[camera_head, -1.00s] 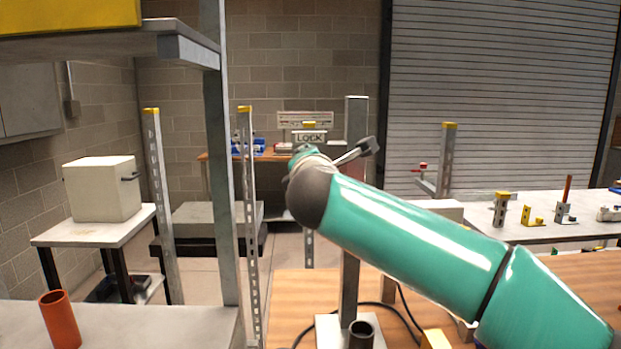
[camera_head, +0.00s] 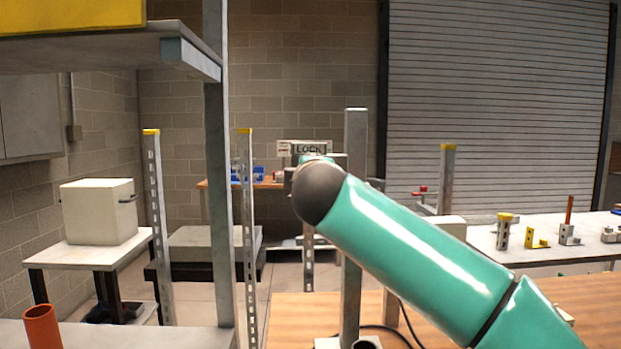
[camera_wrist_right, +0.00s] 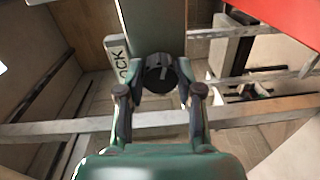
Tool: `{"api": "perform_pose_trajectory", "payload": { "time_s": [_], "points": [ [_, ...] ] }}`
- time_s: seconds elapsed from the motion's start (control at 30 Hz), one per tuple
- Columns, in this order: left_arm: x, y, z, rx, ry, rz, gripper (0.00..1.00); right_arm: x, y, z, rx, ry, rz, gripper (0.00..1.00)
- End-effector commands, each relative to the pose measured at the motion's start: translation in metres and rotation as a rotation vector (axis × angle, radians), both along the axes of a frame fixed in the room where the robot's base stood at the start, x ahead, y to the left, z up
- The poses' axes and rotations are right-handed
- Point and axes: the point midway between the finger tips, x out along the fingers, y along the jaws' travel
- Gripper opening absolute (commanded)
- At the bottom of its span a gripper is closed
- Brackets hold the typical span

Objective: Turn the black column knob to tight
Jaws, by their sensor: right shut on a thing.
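In the right wrist view, the round black knob (camera_wrist_right: 160,73) sits on the face of a grey-green column (camera_wrist_right: 155,28). My right gripper (camera_wrist_right: 160,80) has one finger on each side of the knob and is shut on it. A white LOCK label (camera_wrist_right: 117,60) is beside the column, left of the knob. In the head view, the LOCK label (camera_head: 308,148) shows just above my green right arm, whose wrist hides the knob and the right gripper. My left gripper is in neither view.
A grey metal post (camera_head: 353,210) stands close behind my right arm. A shelf frame (camera_head: 217,170) rises at the left. A white table (camera_head: 545,240) with small brackets is at the right. A red tube (camera_head: 42,327) stands on the near left surface.

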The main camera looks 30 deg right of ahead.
Motion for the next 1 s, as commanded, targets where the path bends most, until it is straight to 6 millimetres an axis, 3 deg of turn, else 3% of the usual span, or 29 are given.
{"api": "perform_pose_trajectory", "payload": {
  "time_s": [0.33,0.37,0.5,0.87,1.0],
  "points": [
    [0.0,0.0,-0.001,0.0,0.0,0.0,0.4,0.001,0.0,-0.006,0.008,0.011,-0.004,0.01],
    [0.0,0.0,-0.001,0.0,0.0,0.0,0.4,0.001,0.0,-0.006,0.007,0.012,-0.004,0.37],
    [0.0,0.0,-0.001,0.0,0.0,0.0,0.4,0.001,0.0,-0.005,0.006,0.01,-0.003,0.61],
    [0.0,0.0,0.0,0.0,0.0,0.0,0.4,-0.001,0.001,-0.002,0.003,0.003,-0.001,0.61],
    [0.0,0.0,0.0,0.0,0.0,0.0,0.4,-0.011,0.007,-0.001,0.003,0.004,0.0,0.61]
  ]
}}
